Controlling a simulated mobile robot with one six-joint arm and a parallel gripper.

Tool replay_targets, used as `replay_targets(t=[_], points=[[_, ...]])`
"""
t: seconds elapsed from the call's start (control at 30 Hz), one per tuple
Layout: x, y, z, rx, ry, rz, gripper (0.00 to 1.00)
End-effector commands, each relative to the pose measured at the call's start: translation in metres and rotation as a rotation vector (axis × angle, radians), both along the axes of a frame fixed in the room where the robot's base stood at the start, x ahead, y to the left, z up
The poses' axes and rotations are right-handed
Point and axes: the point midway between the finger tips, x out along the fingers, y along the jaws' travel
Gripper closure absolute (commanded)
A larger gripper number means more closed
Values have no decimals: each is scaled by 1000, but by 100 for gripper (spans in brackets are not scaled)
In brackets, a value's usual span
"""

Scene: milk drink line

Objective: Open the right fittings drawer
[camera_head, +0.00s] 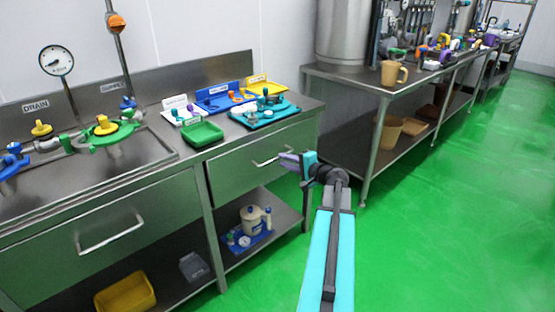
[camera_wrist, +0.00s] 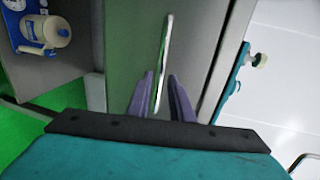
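The right drawer (camera_head: 235,172) is a steel front under the right part of the counter. It looks closed, flush with the frame. Its bar handle (camera_head: 265,162) runs sideways in the head view. My gripper (camera_head: 287,158) is at the right end of that handle. In the wrist view the handle (camera_wrist: 166,40) runs nearly upright in the picture on the drawer front (camera_wrist: 128,45). The two purple fingers of my gripper (camera_wrist: 161,78) stand apart, one on each side of the handle's lower part. I see gaps beside the bar, and cannot tell if either finger touches it.
A left drawer (camera_head: 110,240) with its own handle looks closed. On the counter stand a green tray (camera_head: 203,135) and a teal tray (camera_head: 285,117). A lower shelf holds a cream jug (camera_head: 252,218). Green floor (camera_head: 430,230) is clear to the right.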

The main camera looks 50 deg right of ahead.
Motion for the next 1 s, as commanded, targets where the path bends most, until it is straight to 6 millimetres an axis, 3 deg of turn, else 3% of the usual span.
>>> replay_targets(t=[0.33,0.8,0.93,1.0], points=[[43,-4,-9,0,0,2,80],[51,-3,-10,0,0,1,80],[51,-3,-10,0,0,1,98],[51,-3,-10,0,0,1,100]])
